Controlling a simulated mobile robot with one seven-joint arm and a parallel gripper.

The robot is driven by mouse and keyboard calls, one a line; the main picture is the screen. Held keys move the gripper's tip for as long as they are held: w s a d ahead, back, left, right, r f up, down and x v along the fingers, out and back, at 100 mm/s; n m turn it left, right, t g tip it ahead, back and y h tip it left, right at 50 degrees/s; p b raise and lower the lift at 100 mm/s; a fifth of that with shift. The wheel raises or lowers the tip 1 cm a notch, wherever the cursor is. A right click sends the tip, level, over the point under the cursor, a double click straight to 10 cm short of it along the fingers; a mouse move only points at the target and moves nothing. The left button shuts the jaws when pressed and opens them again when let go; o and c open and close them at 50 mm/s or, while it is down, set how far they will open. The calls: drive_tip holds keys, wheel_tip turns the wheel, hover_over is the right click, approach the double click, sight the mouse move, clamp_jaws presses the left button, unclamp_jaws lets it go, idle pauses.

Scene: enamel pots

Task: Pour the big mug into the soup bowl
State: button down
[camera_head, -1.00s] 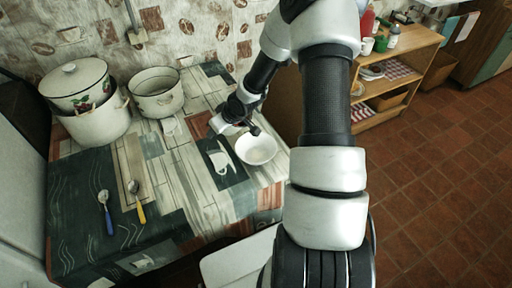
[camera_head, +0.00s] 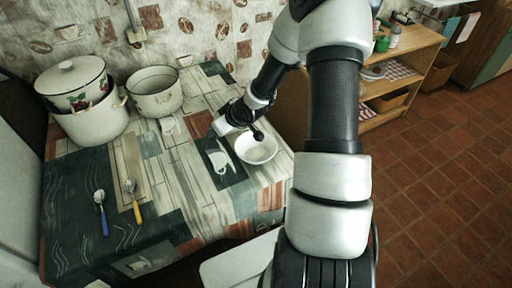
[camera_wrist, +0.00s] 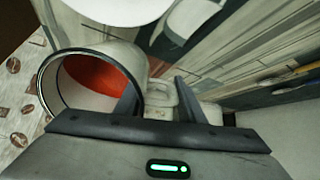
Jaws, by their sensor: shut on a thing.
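The big mug (camera_wrist: 112,58) is in the wrist view at left, pale with a dark rim, and red-orange shows inside it. My gripper (camera_wrist: 160,100) is shut on the mug at its near side; the exact grip is partly hidden by the fingers. The white soup bowl (camera_head: 256,151) stands on the table, right of and just below my gripper (camera_head: 238,122) in the head view. The bowl's inside looks empty there. A white round edge, likely the bowl (camera_wrist: 115,8), shows at the top of the wrist view. In the head view the mug is hard to tell from my wrist.
A lidded enamel pot (camera_head: 75,85) sits on a larger white pot (camera_head: 95,125) at back left, beside an open pot (camera_head: 155,98). A blue-handled spoon (camera_head: 102,212) and a yellow-handled spoon (camera_head: 136,205) lie at left. The patterned tabletop (camera_head: 185,190) is clear in front.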

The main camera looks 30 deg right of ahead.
drive_tip(key=shift+f+t+b, duration=0.4)
drive_tip(key=shift+t+b, duration=0.1)
drive_tip(key=shift+b, duration=0.8)
drive_tip(key=shift+r+t+y+b, duration=0.6)
drive_tip(key=shift+r+t+b, duration=0.15)
drive_tip(key=shift+b, duration=0.45)
drive_tip(key=shift+s+f+t+y+b, duration=0.25)
drive_tip(key=shift+t+b, duration=0.6)
drive_tip(key=shift+b, duration=1.25)
idle(1.4)
drive_tip(key=w+f+g+h+p, duration=0.1)
drive_tip(key=g+p, duration=0.2)
drive_tip(key=p, duration=0.2)
drive_tip(key=w+a+f+g+h+p, duration=0.1)
drive_tip(key=f+g+p, duration=0.1)
drive_tip(key=g+p, duration=0.1)
drive_tip(key=w+f+g+h+p, duration=0.1)
drive_tip(key=f+g+h+p, duration=0.1)
drive_tip(key=p, duration=0.4)
drive_tip(key=shift+w+a+f+g+p, duration=0.1)
drive_tip(key=shift+w+a+g+p, duration=0.2)
drive_tip(key=shift+g, duration=0.6)
drive_tip(key=shift+w+f+g+h+b, duration=0.3)
drive_tip(key=shift+g+b, duration=0.2)
drive_tip(key=shift+g, duration=0.4)
